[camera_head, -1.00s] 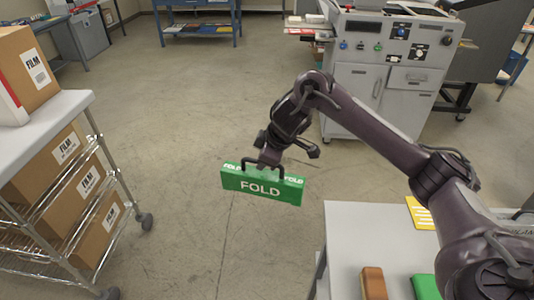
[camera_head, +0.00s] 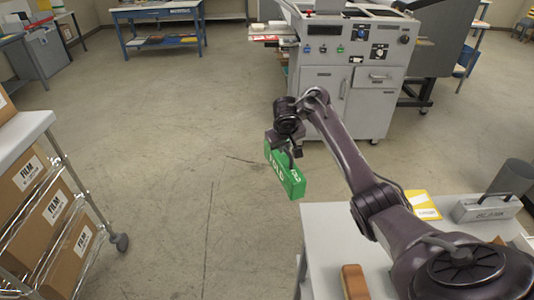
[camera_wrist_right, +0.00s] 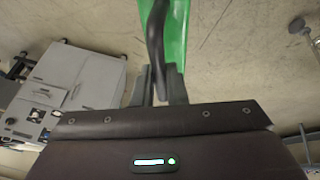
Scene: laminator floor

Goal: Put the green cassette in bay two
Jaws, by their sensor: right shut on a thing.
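The green cassette (camera_head: 287,174), marked FOLD, hangs in the air from my right gripper (camera_head: 291,150), clear of the floor. In the head view it is turned at an angle to me. In the right wrist view my right gripper (camera_wrist_right: 160,88) is shut on the dark handle (camera_wrist_right: 156,40) of the green cassette (camera_wrist_right: 175,35). My left gripper is not in view. No bay marked two can be made out.
A grey machine (camera_head: 345,75) with knobs and buttons stands behind the arm. A grey table (camera_head: 325,222) at lower right carries a brown block (camera_head: 354,282), a yellow card (camera_head: 422,203) and a grey BLANK case (camera_head: 487,208). A cart of FILM boxes (camera_head: 47,215) stands left. Open floor lies between.

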